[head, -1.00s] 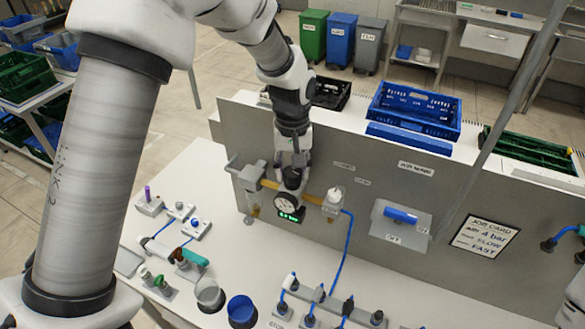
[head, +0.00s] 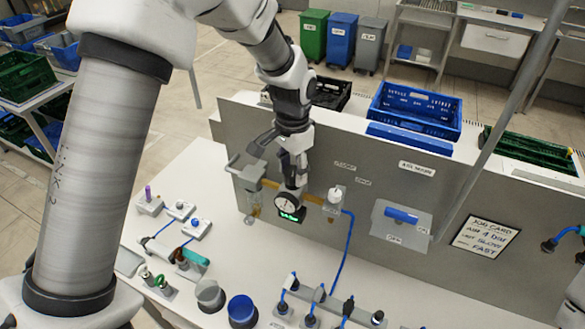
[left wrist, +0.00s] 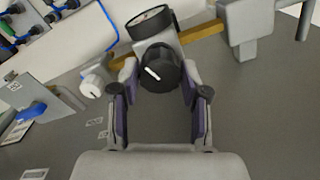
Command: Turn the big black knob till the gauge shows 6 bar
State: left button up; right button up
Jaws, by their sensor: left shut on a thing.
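The big black knob (left wrist: 157,70) with a white mark is in the left wrist view, on the regulator below the round gauge (left wrist: 150,22). My left gripper (left wrist: 160,88) has a finger on each side of the knob and is shut on it. In the head view my left gripper (head: 291,178) reaches down to the regulator and hides the knob. The reading is too small to tell. My right gripper is not in view.
The regulator sits on a brass pipe (head: 312,198) in front of a grey panel (head: 355,225). A white-capped unit (head: 334,200) stands close at its right. A job card (head: 482,237) on the panel reads 4 bar. Cups and fittings stand on the white bench in front.

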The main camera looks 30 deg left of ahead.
aim_at(294, 171)
pick_arm(q)
jog(key=shift+s+f+m, duration=0.1)
jog(key=shift+m, duration=0.85)
jog(key=shift+s+f+m, duration=0.1)
jog(key=shift+m, duration=0.85)
jog(key=o, duration=1.1)
jog(key=shift+w, duration=0.1)
jog(key=shift+o, duration=0.2)
jog(key=shift+w, duration=0.1)
jog(key=shift+r, duration=0.2)
notch_tip(294, 171, up, 12)
jog(key=shift+f, duration=0.15)
jog(key=shift+w, duration=0.1)
